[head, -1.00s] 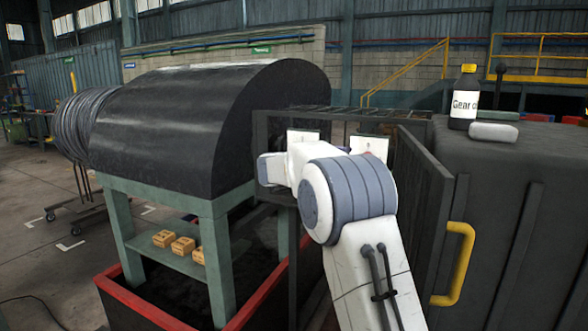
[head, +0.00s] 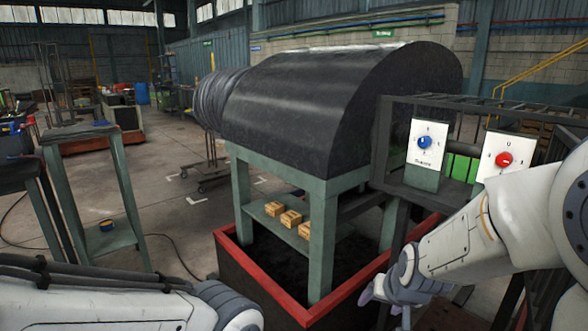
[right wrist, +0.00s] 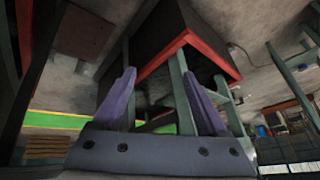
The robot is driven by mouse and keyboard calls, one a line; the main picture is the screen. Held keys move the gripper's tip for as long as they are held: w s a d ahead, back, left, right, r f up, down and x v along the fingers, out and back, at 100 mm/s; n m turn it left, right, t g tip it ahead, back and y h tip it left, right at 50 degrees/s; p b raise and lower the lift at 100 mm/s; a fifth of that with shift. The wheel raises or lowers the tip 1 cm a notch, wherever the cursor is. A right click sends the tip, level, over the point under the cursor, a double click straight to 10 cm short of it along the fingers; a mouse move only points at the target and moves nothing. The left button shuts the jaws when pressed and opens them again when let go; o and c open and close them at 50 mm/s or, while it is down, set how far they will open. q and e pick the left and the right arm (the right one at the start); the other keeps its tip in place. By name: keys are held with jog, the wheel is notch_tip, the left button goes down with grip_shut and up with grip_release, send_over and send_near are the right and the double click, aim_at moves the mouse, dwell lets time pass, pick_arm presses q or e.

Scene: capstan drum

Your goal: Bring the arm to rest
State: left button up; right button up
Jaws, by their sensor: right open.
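My right arm comes in from the right edge of the head view, bent downward. Its gripper (head: 378,298) hangs low in front of the frame with the knob panels, beside the red-rimmed base. In the right wrist view its purple fingers (right wrist: 158,90) stand wide apart with nothing between them. The gripper is apart from the panels. My left forearm lies along the bottom left of the head view; its gripper is outside the picture.
A black drum (head: 320,105) stands on a green frame inside a red-rimmed pit (head: 225,245). A blue knob (head: 425,143) and a red knob (head: 503,159) sit on white panels to the right. Wooden blocks (head: 290,218) lie on the shelf. A green table (head: 80,133) stands left, with open floor between.

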jog(key=s+f+n+g, duration=0.3)
jog(key=s+f, duration=0.1)
jog(key=s, duration=0.6)
jog(key=s+a+r+n+g, duration=0.2)
jog(key=s+a+r+n, duration=0.15)
jog(key=s+a, duration=0.35)
jog(key=s+a+r+n+g, duration=0.1)
jog(key=s+a+r+n, duration=0.1)
jog(key=s+a+n, duration=0.35)
notch_tip(320, 180, up, 16)
jog(key=s+m+p, duration=0.1)
jog(key=p, duration=1.4)
jog(key=shift+s+a+m+y+p, duration=0.3)
jog(key=shift+s+a+p, duration=0.05)
jog(key=shift+a, duration=0.05)
